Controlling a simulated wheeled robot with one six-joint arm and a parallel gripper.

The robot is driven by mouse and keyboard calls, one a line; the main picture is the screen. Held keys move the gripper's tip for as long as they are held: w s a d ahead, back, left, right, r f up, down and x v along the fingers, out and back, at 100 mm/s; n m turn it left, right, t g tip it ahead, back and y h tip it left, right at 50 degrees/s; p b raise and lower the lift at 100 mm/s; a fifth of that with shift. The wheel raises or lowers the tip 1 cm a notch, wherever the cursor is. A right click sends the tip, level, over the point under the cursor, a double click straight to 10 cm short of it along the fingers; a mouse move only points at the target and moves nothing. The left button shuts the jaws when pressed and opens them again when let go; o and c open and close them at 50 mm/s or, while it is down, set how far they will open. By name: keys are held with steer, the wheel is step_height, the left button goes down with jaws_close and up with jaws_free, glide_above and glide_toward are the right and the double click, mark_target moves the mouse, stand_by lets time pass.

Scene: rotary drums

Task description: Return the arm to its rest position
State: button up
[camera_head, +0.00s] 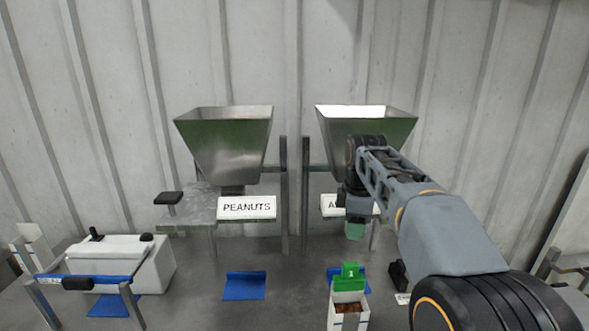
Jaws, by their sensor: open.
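My arm reaches in from the lower right, its wrist in front of the right hopper (393,128). My gripper (355,229) points down below the wrist, partly in front of the right sign. It is open, with nothing seen in it, though its fingers are small and hard to make out. It is above and apart from a white box (347,318) with a green tag marked 1 and brown contents. The box stands at the front of the table.
The left hopper (225,140) stands above a PEANUTS sign (247,207). The right sign (331,206) is partly hidden. A blue mat (244,286) lies on the grey table (200,309). A white machine with a blue bar (152,268) stands left. A ribbed wall (100,120) closes the back.

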steer(key=f+m, duration=0.1)
steer(key=m, duration=0.1)
steer(key=s+f+m, duration=0.1)
steer(key=f+m, duration=0.2)
steer(key=f, duration=0.1)
steer(key=shift+s+f+m+t, duration=0.2)
steer(key=shift+s+m+t, duration=0.1)
steer(key=shift+s+m, duration=0.1)
steer(key=s+f+m+t, duration=0.1)
steer(key=s+f+m, duration=0.2)
steer(key=s, duration=0.5)
steer(key=s+f+m+t, duration=0.2)
steer(key=s+f+m, duration=0.2)
steer(key=s+m, duration=0.2)
steer(key=shift+s+a, duration=0.15)
steer(key=shift+s, duration=1)
